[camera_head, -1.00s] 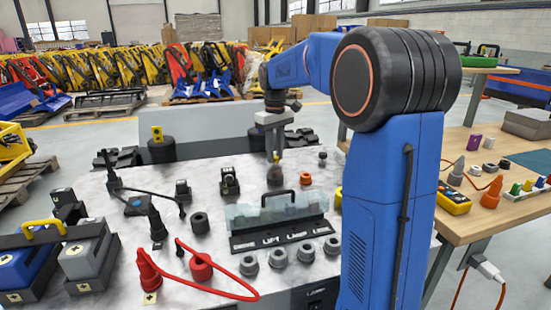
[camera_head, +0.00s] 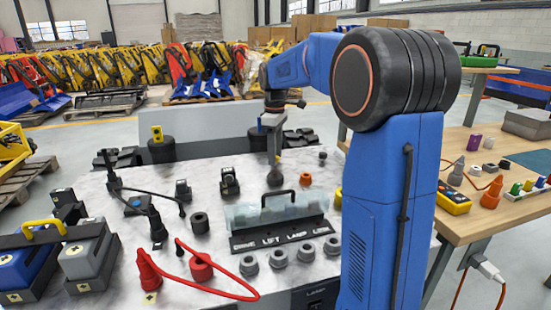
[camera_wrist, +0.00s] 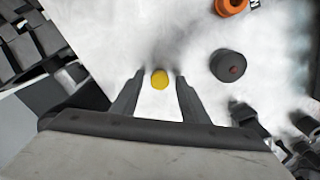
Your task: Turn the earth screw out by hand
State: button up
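A small yellow screw head (camera_wrist: 160,79), which I take to be the earth screw, shows between the two fingertips in the wrist view. My gripper (camera_wrist: 161,76) is open around it, with a gap on each side, and points down at the pale marbled top. In the head view my gripper (camera_head: 273,160) is seen edge-on over a dark, stubby post (camera_head: 275,178), and the yellow head is hidden there. I cannot tell how far the fingertips reach down beside the screw.
An orange ring (camera_head: 305,179) and a dark knob (camera_head: 322,156) stand to the right of the gripper. A clear-covered panel with a black handle (camera_head: 278,211) is in front. Grey round caps (camera_head: 306,252) line the front.

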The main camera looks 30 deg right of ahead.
jog(key=m, duration=0.7)
jog(key=shift+m, duration=0.4)
jog(key=m, duration=0.3)
jog(key=shift+m, duration=0.3)
jog(key=m, duration=0.3)
jog(key=shift+m, duration=0.4)
jog(key=m, duration=0.3)
jog(key=shift+m, duration=0.3)
jog(key=m, duration=1)
jog(key=shift+m, duration=0.3)
